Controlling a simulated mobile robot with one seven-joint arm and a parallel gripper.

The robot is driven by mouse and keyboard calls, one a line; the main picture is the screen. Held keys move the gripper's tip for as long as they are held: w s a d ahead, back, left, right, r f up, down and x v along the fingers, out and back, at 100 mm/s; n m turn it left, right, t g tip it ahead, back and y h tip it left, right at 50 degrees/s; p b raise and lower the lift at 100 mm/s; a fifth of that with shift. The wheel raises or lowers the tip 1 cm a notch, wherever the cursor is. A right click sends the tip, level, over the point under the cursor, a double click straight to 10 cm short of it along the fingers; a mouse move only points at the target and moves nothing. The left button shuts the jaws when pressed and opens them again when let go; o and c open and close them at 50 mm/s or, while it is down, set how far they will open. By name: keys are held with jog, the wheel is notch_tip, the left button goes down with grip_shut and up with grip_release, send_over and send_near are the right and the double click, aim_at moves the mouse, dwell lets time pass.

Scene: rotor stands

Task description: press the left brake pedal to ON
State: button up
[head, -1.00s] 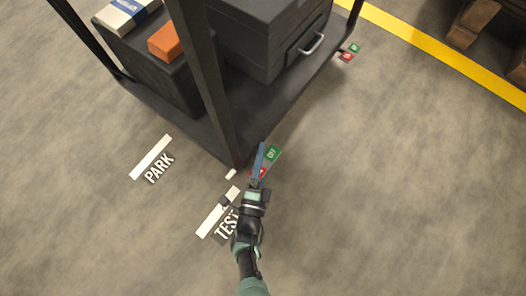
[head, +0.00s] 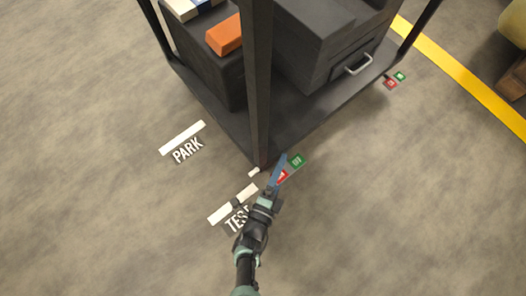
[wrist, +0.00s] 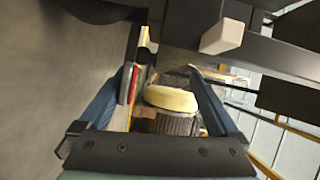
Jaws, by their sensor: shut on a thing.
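The left brake pedal looks like a small white block (head: 254,172) at the foot of the cart's near corner post. In the wrist view a pale block (wrist: 222,37) on a dark bracket appears to be the same pedal; its tilt is unclear.
The dark cart (head: 215,125) carries boxes and an orange block (head: 224,35). Its corner post (head: 257,90) rises close to my gripper. Another red plate (head: 390,83) and green plate (head: 400,76) lie at the right. Floor at the lower right is clear.

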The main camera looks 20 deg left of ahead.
jog(key=shift+s+a+r, duration=0.15)
jog(key=shift+s+r, duration=0.1)
jog(key=shift+s, duration=0.2)
jog(key=shift+s+a+r, duration=0.1)
jog(key=shift+s+r, duration=0.1)
jog(key=shift+s, duration=0.25)
jog(key=shift+c, duration=0.6)
jog(key=s+a, duration=0.2)
jog(key=s, duration=0.8)
jog(key=shift+s, duration=0.35)
jog(key=shift+a, duration=0.1)
jog(key=m+g+b, duration=0.2)
jog(key=m+b, duration=0.1)
jog(key=b, duration=0.1)
send_near(293, 160)
jog(key=shift+h, duration=0.3)
jog(key=x, duration=0.3)
jog(key=f+x, duration=0.1)
jog(key=x, duration=0.2)
jog(key=shift+s+a+f, duration=0.1)
jog(key=shift+a+f, duration=0.05)
jog(key=shift+w, duration=0.7)
